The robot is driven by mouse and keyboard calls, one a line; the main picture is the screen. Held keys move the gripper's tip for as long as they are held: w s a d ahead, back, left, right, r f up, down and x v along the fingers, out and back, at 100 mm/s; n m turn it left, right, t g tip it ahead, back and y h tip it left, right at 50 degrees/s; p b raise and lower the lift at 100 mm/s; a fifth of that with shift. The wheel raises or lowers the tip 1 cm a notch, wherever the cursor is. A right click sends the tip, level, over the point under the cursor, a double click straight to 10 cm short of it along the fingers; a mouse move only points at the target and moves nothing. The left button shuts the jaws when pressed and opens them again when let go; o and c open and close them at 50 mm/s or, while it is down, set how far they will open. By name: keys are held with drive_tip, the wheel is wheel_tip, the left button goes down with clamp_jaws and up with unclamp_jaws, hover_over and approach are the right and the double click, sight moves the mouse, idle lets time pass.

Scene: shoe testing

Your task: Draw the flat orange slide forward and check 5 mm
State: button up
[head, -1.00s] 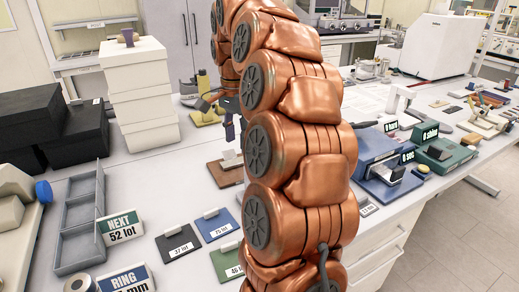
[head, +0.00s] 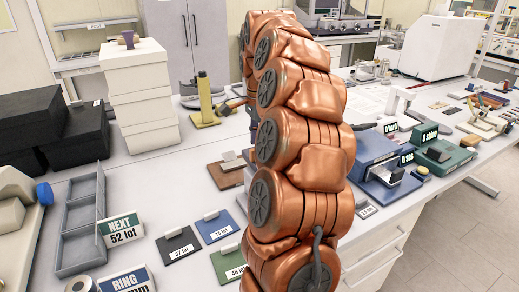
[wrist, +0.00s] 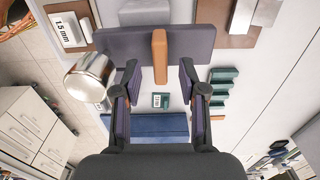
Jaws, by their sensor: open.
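In the wrist view, a narrow orange bar (wrist: 160,56), which looks like the flat orange slide, lies across the middle of a long purple-grey block (wrist: 118,44). My gripper (wrist: 159,72) is open, with one dark finger on each side of the bar's lower end. Gaps show between both fingers and the bar, and nothing is held. How far the fingers are from it in depth is unclear. In the head view my copper arm hides the gripper and the bar. No 5 mm reading is legible.
A shiny metal cylinder (wrist: 90,76) stands close to the left finger in the wrist view. A 1.5 mm card (wrist: 68,26) is at upper left, and a blue block (wrist: 160,127) lies below the fingers. In the head view, a yellow stand (head: 204,108) is left of my arm.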

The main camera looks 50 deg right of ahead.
drive_tip(key=shift+f+p, duration=0.35)
drive_tip(key=shift+f, duration=1.4)
drive_tip(key=shift+c, duration=0.4)
clamp_jaws()
